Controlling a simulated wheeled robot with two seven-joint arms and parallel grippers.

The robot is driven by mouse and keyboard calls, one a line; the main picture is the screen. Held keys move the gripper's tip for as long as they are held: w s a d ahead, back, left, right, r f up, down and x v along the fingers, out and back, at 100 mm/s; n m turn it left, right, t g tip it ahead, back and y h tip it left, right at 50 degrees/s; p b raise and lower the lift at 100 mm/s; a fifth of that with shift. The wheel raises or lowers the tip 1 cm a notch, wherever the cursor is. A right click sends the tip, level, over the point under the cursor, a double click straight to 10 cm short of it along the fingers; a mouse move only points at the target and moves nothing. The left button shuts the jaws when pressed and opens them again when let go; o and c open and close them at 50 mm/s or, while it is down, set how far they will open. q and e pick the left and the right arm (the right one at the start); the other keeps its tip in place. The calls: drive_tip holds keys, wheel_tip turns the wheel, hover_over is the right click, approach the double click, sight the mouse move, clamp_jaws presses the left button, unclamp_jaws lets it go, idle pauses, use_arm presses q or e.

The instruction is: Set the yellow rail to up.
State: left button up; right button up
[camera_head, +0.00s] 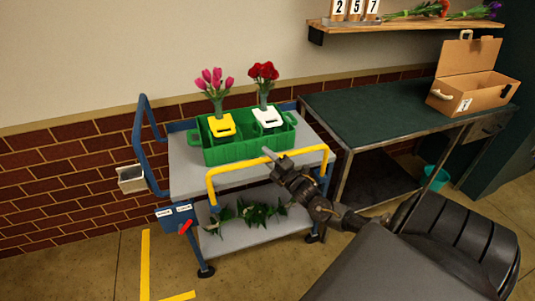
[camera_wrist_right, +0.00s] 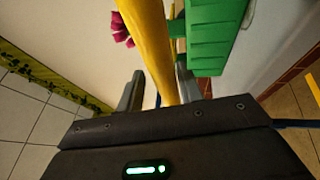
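The yellow rail (camera_head: 235,165) is a bent bar along the front side of the cart, with a short leg at each end. Its bar runs near the level of the top shelf; I cannot tell its exact setting. My right gripper (camera_head: 272,158) is at the middle of the bar. In the right wrist view, the yellow rail (camera_wrist_right: 150,45) passes between the two parted fingers of the right gripper (camera_wrist_right: 159,88), with a gap visible on the left side. My left gripper is not in view.
The cart (camera_head: 185,172) holds a green crate (camera_head: 235,151) with pink and red flowers in it. A red lever (camera_head: 185,227) and white labels are at its front left corner. Leafy stems (camera_head: 262,215) lie on the lower shelf. A dark green table (camera_head: 385,108) stands to the right.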

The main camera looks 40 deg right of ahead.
drive_tip(key=shift+o, duration=0.2)
drive_tip(key=shift+s+f, duration=0.15)
drive_tip(key=shift+f, duration=0.1)
drive_tip(key=shift+s+f, duration=0.15)
drive_tip(key=shift+s, duration=0.15)
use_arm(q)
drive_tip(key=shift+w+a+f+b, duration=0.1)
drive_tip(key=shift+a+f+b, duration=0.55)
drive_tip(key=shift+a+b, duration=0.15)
use_arm(e)
drive_tip(key=s+f, duration=0.1)
drive_tip(key=s, duration=0.8)
drive_tip(key=shift+s+a+f, duration=0.15)
drive_tip(key=shift+s+f, duration=0.05)
drive_tip(key=shift+s, duration=0.2)
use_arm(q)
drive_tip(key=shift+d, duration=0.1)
